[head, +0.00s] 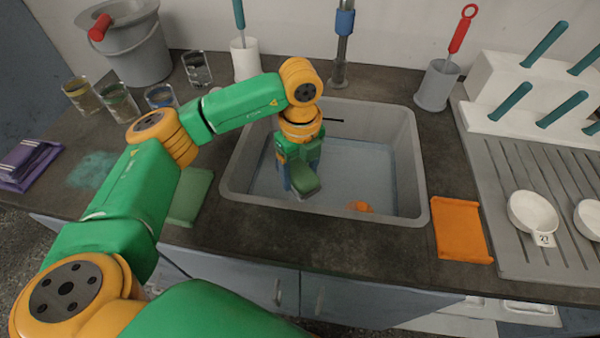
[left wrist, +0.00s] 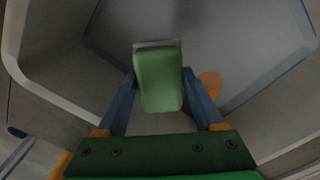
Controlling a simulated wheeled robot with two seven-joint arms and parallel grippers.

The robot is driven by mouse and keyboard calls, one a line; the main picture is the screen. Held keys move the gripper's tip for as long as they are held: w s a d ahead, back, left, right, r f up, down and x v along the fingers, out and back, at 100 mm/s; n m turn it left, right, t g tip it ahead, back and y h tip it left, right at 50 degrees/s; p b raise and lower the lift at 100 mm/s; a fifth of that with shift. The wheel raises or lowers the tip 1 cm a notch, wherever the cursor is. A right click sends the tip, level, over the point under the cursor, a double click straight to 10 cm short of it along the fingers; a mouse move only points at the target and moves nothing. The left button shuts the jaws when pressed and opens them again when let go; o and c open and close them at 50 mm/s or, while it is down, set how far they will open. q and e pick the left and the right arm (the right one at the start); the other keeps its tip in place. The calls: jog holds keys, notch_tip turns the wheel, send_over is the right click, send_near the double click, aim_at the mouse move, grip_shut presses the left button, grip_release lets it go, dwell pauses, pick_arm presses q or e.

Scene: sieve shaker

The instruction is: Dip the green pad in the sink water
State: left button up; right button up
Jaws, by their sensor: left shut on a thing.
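The green pad (head: 303,180) is held in my left gripper (head: 300,186), inside the sink. In the left wrist view the green pad (left wrist: 158,80) sits between the two blue fingers of my left gripper (left wrist: 160,85), with a grey edge at its far end. The sink (head: 408,165) is grey and holds pale blue water (head: 360,170). The pad is low over the water; I cannot tell whether it touches the surface. My right gripper is not in view.
An orange thing (head: 360,206) lies in the sink near its front wall. A faucet (head: 342,45) stands behind. A drainboard (head: 540,185) with white scoops (head: 533,213) is at right; glasses (head: 118,99) stand back left.

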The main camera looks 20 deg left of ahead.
pick_arm(q)
notch_tip(320, 180, up, 10)
jog(key=p, duration=0.7)
jog(key=shift+f, duration=0.1)
